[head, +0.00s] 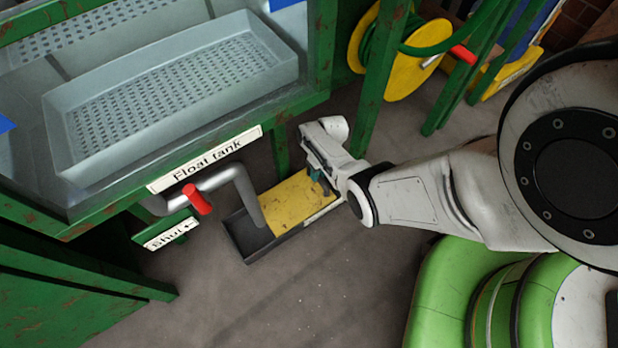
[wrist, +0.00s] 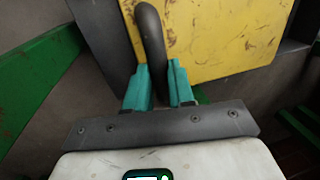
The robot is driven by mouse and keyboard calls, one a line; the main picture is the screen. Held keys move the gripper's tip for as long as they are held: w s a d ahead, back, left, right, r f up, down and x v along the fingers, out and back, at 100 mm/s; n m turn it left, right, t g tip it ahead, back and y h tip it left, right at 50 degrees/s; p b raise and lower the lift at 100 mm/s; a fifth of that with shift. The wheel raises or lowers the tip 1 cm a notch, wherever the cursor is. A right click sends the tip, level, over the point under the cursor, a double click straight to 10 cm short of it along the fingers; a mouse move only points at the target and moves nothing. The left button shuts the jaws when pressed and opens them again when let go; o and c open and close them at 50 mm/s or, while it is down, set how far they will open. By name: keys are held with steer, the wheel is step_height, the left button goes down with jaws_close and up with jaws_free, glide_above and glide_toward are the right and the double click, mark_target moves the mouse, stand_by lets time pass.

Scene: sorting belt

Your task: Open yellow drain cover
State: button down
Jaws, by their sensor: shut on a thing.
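The yellow drain cover (head: 296,204) is a scuffed flat plate on a dark floor drain (head: 249,245) below the float tank. It lies over the drain's right part, and the left end is uncovered. The plate also shows in the wrist view (wrist: 225,38), with a dark curved handle (wrist: 150,32) at its left edge. My gripper (head: 318,180) is over the cover's far right part in the head view. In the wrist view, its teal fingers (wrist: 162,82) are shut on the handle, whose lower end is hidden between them.
A grey pipe (head: 250,196) with a red valve handle (head: 197,200) comes down to the drain's open end. The "Float tank" frame (head: 250,119) stands above it. A green post (head: 378,78) and a yellow hose reel (head: 402,55) stand behind. The floor in front (head: 290,300) is clear.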

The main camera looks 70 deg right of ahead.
steer(key=c, duration=1)
jaws_free()
steer(key=shift+o, duration=0.2)
steer(key=shift+r, duration=0.1)
